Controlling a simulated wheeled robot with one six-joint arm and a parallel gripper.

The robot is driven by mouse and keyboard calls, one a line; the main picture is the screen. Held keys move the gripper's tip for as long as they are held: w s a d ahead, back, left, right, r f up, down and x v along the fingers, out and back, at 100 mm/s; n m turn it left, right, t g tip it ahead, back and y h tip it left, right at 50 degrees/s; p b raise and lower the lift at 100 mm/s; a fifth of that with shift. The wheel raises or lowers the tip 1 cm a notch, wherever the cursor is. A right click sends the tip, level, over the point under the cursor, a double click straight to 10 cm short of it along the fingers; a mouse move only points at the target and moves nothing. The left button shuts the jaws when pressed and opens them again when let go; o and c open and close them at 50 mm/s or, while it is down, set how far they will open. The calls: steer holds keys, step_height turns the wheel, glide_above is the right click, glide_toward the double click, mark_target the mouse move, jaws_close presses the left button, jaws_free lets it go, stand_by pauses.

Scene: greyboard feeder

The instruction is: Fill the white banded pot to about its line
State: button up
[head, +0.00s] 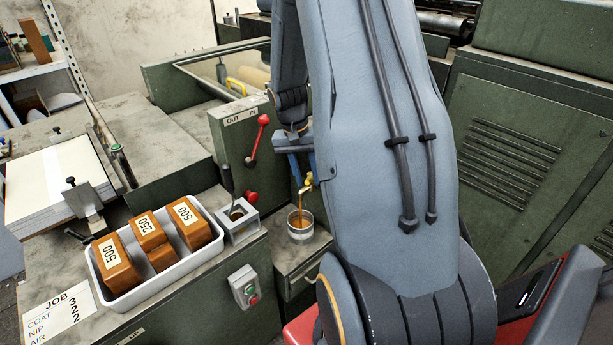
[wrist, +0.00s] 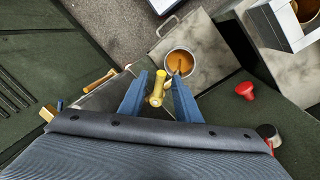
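The white banded pot (head: 301,232) stands upright on a small grey ledge below a brass tap (head: 307,184). A thin amber stream falls from the tap into the pot. In the wrist view the pot (wrist: 180,62) holds amber liquid, with pale inner wall showing around it. I cannot make out the line against the liquid level. My gripper (wrist: 160,78) has its two blue fingers on either side of the brass tap (wrist: 156,90), with small gaps showing. In the head view my gripper (head: 302,170) is partly hidden by my arm.
A white tray (head: 150,290) of brown labelled blocks stands at left. A square metal holder (head: 240,222) is beside the pot. A red-knobbed lever (head: 258,140) rises behind, and a switch box (head: 244,287) is on the front. A paper stack (head: 55,190) lies far left.

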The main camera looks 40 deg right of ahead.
step_height(320, 180, up, 8)
steer(key=w+a+b, duration=0.1)
steer(key=shift+f, duration=0.15)
steer(key=shift+f+b, duration=0.2)
steer(key=shift+b, duration=1.3)
stand_by(0.8)
steer(key=shift+s+a+b, duration=0.1)
steer(key=shift+b, duration=0.75)
steer(key=shift+s+d+f+p, duration=0.15)
steer(key=shift+s+f+p, duration=0.05)
steer(key=shift+f, duration=1)
steer(key=shift+s+d+f+p, duration=0.15)
steer(key=shift+f, duration=1.1)
steer(key=shift+s+d+f+p, duration=0.15)
steer(key=shift+s+f+p, duration=0.05)
steer(key=shift+f, duration=1)
jaws_close()
